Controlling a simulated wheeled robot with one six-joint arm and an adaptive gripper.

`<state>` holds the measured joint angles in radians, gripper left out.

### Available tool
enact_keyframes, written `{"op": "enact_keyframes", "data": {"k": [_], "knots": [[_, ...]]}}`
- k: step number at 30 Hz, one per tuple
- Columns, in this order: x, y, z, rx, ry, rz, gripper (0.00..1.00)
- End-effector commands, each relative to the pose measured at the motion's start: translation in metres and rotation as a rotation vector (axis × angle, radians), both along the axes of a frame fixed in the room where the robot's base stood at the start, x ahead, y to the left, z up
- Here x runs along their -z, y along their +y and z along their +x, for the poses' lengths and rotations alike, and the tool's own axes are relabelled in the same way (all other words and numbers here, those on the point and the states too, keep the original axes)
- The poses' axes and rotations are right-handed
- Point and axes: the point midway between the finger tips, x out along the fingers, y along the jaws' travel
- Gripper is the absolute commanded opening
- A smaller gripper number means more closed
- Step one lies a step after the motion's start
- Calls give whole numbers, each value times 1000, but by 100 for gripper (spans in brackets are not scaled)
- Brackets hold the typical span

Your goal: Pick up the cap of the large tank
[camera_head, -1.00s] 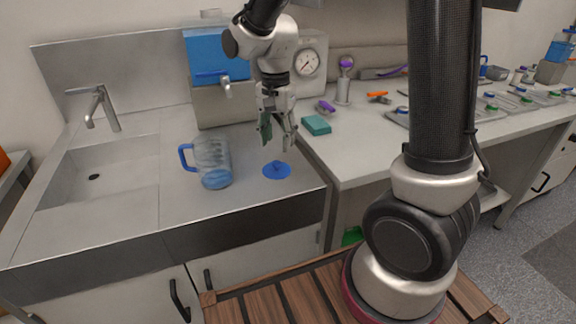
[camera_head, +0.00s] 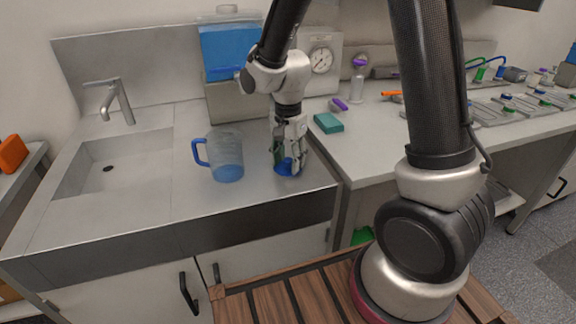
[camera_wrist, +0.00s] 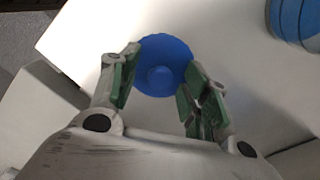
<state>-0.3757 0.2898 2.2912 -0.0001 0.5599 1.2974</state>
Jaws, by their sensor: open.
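The blue round cap (camera_head: 284,168) lies flat on the steel counter near its front right edge. In the wrist view the cap (camera_wrist: 162,55) shows as a blue disc with a raised knob in the middle. My gripper (camera_head: 288,166) is right over it, pointing down, with fingers apart. In the wrist view my gripper (camera_wrist: 160,80) is open, its green-padded fingertips on either side of the knob. I cannot tell whether the fingers touch the cap. The large tank (camera_head: 228,52) with blue liquid stands on a grey stand at the back of the counter.
A pitcher with a blue handle (camera_head: 226,157) stands left of my gripper; its base also shows in the wrist view (camera_wrist: 292,20). A sink (camera_head: 108,168) with a tap (camera_head: 118,100) is further left. A teal box (camera_head: 328,123) lies to the right.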

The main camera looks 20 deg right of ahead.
Motion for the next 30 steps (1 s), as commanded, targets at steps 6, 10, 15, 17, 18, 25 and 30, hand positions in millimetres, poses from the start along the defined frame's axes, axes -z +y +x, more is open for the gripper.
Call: {"op": "enact_keyframes", "data": {"k": [6,10,15,17,18,25,30], "knots": [[0,0,0,0,0,0,14],[0,0,0,0,0,0,8],[0,0,0,0,0,0,8],[-1,0,0,0,0,0,8],[-3,0,0,0,0,0,8],[-42,1,1,0,-6,2,8],[-76,0,0,0,-3,1,8]]}}
